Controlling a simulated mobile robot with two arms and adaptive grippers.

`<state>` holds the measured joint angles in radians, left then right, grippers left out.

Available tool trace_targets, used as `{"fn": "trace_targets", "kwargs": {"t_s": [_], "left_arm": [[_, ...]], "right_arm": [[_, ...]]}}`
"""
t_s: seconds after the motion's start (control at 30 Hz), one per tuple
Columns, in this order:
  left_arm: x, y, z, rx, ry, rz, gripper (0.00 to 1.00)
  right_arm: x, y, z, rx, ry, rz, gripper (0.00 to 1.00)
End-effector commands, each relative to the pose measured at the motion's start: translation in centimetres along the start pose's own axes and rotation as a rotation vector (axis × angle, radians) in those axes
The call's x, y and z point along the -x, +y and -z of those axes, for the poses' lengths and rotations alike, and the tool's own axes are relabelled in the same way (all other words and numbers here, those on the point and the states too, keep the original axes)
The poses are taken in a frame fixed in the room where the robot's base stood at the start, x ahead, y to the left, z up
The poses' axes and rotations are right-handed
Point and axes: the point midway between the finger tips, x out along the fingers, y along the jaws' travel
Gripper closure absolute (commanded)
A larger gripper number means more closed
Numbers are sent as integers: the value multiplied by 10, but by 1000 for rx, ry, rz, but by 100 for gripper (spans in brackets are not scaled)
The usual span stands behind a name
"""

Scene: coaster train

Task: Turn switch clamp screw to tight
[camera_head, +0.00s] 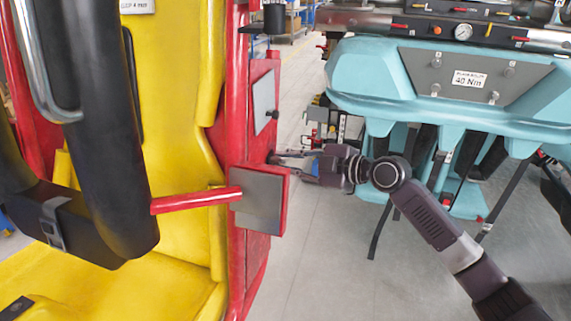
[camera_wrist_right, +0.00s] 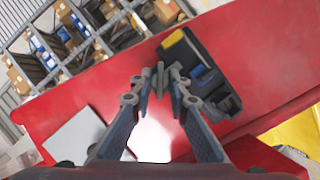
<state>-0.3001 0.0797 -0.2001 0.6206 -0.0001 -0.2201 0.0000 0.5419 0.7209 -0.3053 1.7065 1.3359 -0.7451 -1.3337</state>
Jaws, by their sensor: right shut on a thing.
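My right gripper (camera_head: 283,160) reaches in from the right to the side of the red post, just behind a grey plate, in the head view. In the right wrist view, my right gripper (camera_wrist_right: 158,84) is shut on a small grey piece, the clamp screw (camera_wrist_right: 159,72), upright between the fingertips. A dark switch unit (camera_wrist_right: 208,78) with yellow and blue parts sits just right of the fingers on the red surface. The screw's angle and tightness cannot be told. In the head view the screw is too small to make out. My left gripper is not in view.
The red post (camera_head: 236,90) carries a grey plate (camera_head: 259,202) close to my right gripper. A yellow seat (camera_head: 180,110) with a black restraint (camera_head: 105,130) is at the left. A light-blue unit (camera_head: 400,90) stands at the right. Shelves with boxes (camera_wrist_right: 75,40) show in the wrist view.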

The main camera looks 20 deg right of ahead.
Motion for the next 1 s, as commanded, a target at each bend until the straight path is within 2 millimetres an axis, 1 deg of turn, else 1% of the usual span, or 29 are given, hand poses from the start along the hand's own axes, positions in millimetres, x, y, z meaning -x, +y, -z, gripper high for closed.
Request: {"fn": "trace_targets", "kwargs": {"t_s": [0.23, 1.0], "left_arm": [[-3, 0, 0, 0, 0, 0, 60], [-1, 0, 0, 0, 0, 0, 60]], "right_arm": [[0, 1, -1, -218, -1, 91, 100], [-2, 4, -3, -898, 1, 373, 100]]}}
